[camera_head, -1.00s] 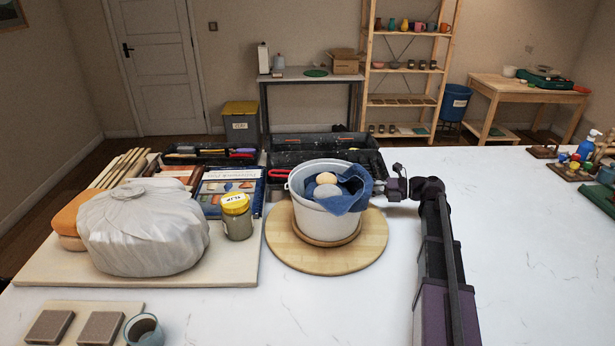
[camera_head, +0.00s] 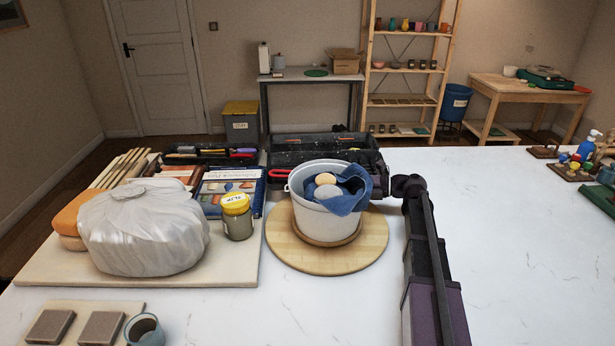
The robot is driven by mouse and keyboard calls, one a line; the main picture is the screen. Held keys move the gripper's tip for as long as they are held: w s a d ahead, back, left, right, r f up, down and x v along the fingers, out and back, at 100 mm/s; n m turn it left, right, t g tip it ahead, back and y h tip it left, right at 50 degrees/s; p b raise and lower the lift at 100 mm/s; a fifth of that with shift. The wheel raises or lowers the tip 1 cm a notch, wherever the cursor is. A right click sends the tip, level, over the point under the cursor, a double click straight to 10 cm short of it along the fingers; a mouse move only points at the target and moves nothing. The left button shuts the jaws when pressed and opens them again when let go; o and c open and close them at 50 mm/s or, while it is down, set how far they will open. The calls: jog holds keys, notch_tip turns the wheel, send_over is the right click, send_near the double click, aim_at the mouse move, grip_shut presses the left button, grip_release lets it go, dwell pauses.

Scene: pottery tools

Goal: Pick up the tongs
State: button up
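I cannot make out the tongs for certain. A red-handled tool (camera_head: 279,173) shows at the front of the black toolbox (camera_head: 310,143), just left of the white bucket, and its far part is hidden; it may be the tongs. My arm reaches in from the lower right and bends left behind the bucket (camera_head: 322,215). My gripper is hidden behind the bucket and the blue cloth (camera_head: 346,192), so its fingers and anything between them do not show.
The bucket holds the cloth and pale round sponges, and stands on a round wooden board (camera_head: 286,250). A yellow-lidded jar (camera_head: 236,217), a bagged clay lump (camera_head: 145,232) and a book (camera_head: 228,188) are at left.

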aim_at(352, 165)
dwell(0.3)
grip_shut()
jog(key=shift+w+r, duration=0.1)
jog(key=shift+r, duration=0.1)
jog(key=shift+w+r+p, duration=0.15)
jog(key=shift+r+p, duration=0.3)
jog(key=shift+p, duration=0.15)
notch_tip(352, 165, up, 6)
jog(key=p, duration=0.5)
jog(key=shift+f+p, duration=0.25)
jog(key=shift+p, duration=0.05)
jog(key=w, duration=1.9)
jog(key=shift+w+a, duration=0.25)
jog(key=shift+a, duration=0.1)
jog(key=shift+r, duration=0.1)
